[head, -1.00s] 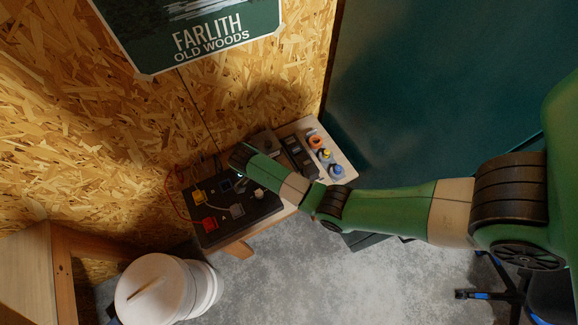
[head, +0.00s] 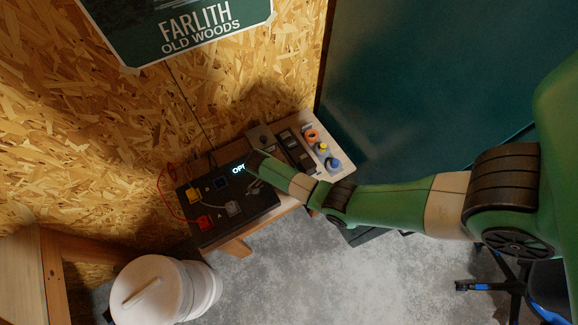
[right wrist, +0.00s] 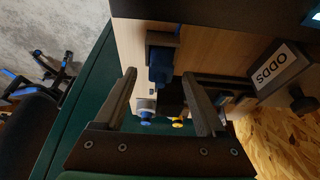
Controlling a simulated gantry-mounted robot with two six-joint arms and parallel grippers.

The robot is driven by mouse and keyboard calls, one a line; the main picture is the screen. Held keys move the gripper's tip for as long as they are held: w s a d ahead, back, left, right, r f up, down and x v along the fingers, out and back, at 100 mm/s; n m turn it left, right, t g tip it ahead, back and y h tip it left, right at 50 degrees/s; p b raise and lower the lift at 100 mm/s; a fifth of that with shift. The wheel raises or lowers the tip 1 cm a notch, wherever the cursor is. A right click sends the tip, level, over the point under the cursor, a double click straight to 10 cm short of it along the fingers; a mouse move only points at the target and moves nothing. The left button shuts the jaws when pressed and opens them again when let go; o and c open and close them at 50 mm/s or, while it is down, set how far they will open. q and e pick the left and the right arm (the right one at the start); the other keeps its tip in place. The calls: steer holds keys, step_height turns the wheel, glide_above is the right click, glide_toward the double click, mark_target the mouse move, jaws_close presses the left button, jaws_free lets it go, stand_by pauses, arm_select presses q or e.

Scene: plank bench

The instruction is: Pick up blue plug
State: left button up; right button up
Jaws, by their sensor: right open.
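A dark blue plug (right wrist: 161,66) shows in the right wrist view. It sits at a dark block (right wrist: 162,39) near the front edge of the pale wood bench. My right gripper (right wrist: 160,76) is open, and its two fingers lie on either side of the plug in the picture. I cannot tell whether they touch it; no grip is seen. In the head view my right gripper (head: 254,161) is over the bench by the black panel (head: 240,212), and my arm hides the plug there. My left gripper is in neither view.
Orange (head: 312,136), yellow (head: 323,147) and blue (head: 334,164) round pieces stand at the bench's right end. The panel carries a lit display (head: 238,170), a yellow part (head: 194,194) and a red part (head: 204,223). An ODDS box (right wrist: 275,68) stands near the wall.

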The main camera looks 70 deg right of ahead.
steer(key=shift+s+d+f, duration=0.15)
steer(key=shift+s+f, duration=0.05)
steer(key=shift+f, duration=0.4)
steer(key=shift+c, duration=0.3)
jaws_close()
steer(key=shift+r, duration=0.15)
